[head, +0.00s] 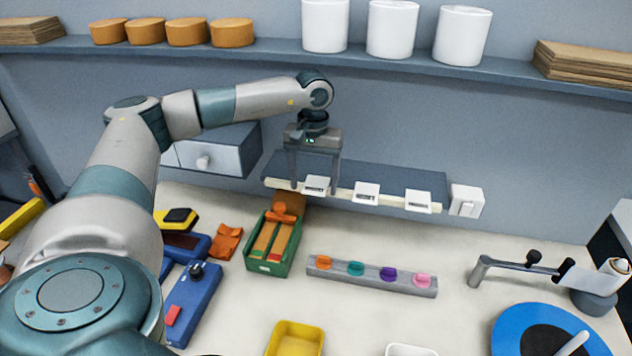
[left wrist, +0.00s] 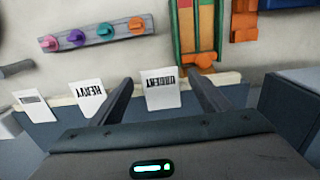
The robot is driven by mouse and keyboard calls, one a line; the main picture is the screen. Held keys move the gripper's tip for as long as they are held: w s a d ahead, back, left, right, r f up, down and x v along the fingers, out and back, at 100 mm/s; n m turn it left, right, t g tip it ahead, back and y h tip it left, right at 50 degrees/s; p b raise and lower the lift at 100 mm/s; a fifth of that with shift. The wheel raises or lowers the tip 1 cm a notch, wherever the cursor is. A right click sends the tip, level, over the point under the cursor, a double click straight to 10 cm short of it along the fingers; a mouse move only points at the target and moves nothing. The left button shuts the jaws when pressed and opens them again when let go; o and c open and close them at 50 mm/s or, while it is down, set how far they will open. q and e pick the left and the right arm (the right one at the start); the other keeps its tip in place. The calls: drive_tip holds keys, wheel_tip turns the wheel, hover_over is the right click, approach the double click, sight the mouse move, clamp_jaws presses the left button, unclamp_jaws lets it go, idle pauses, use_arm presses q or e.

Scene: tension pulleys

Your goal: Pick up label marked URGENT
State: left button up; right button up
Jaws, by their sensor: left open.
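Three white labels stand in a row along the front edge of the small grey-blue shelf on the wall (head: 400,181). The URGENT label (head: 316,184) is the leftmost in the head view. In the left wrist view the URGENT label (left wrist: 162,92) shows upside down, between the two fingers. The HEAVY label (left wrist: 87,98) stands beside it, outside the fingers. The third label (left wrist: 36,104) is too oblique to read. My left gripper (head: 314,188) points down over the shelf edge, open, with one finger on each side of the URGENT label. Whether it touches the label I cannot tell.
A drawer unit (head: 215,152) is close left of my gripper. A white switch box (head: 467,201) ends the shelf. Below are a green tray (head: 267,268) and a grey rail with coloured knobs (head: 372,276). White canisters (head: 392,30) stand on the upper shelf.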

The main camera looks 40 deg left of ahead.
use_arm(q)
drive_tip(key=shift+f+b, duration=0.25)
drive_tip(key=shift+b, duration=0.1)
idle(0.8)
drive_tip(key=c, duration=1.1)
